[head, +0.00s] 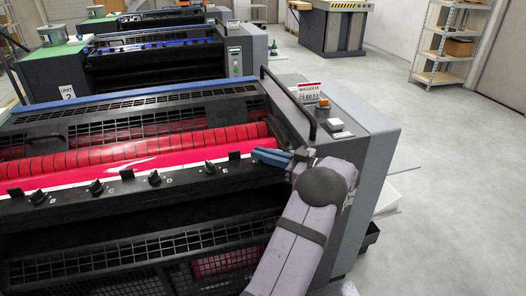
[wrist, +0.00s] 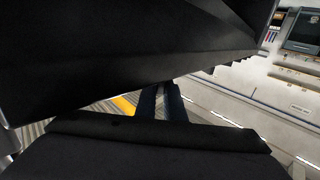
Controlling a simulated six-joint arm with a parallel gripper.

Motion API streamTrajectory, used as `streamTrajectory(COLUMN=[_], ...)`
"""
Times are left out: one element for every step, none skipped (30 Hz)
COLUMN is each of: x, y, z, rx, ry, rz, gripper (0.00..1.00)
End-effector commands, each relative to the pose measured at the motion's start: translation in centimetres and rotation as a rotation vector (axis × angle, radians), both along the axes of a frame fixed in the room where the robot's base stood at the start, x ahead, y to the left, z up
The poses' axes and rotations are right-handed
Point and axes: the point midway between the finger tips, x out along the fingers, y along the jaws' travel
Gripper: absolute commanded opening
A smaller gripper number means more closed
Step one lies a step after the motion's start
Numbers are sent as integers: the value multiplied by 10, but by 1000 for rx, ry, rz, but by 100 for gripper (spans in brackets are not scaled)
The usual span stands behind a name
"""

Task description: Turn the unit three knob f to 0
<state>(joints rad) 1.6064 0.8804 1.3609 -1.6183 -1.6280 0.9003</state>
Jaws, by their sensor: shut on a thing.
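The near ink unit, with a magenta sign (head: 310,88) on its right side housing, has a red roller (head: 130,150) and a dark knob rail below it. Knobs by the letters B, C (head: 95,187), D (head: 154,178) and E (head: 210,168) show along the rail. My gripper (head: 262,156) is at the right end of the rail, its blue fingers pointing left. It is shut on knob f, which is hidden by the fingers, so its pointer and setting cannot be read. In the wrist view my fingers (wrist: 161,100) are close together between large dark surfaces.
A black handrail (head: 291,98) rises just behind my gripper. The unit marked 2 (head: 67,92) stands farther back. A metal shelf (head: 447,40) is at the far right. The grey floor on the right is mostly clear.

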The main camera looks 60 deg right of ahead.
Motion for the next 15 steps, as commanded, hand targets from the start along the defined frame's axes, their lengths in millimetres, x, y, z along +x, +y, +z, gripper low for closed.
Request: streamTrajectory(x=[0, 0, 1, 1, 1, 1, 1, 1, 1, 1, 1, 1, 1, 1, 1], y=[0, 0, 0, 0, 0, 0, 0, 0, 0, 0, 0, 0, 0, 0, 0], z=[1, 1, 1, 2, 2, 2, 1, 1, 2, 2, 2, 2, 2, 2, 2], rx=[-2, -2, -1, -2, -2, -2, -1, -1, -2, -2, -2, -2, -2, -2, -3], ry=[-3, -2, -2, -3, -3, -3, -3, -3, -3, -3, -4, -4, -4, -4, -4], rz=[20, 30, 42, 51, 59, 67, 72, 77, 83, 87, 90, 93, 94, 95, 96], gripper=[0, 0, 0, 0, 0, 0, 0, 0, 0, 0, 0, 0, 0, 0, 0])
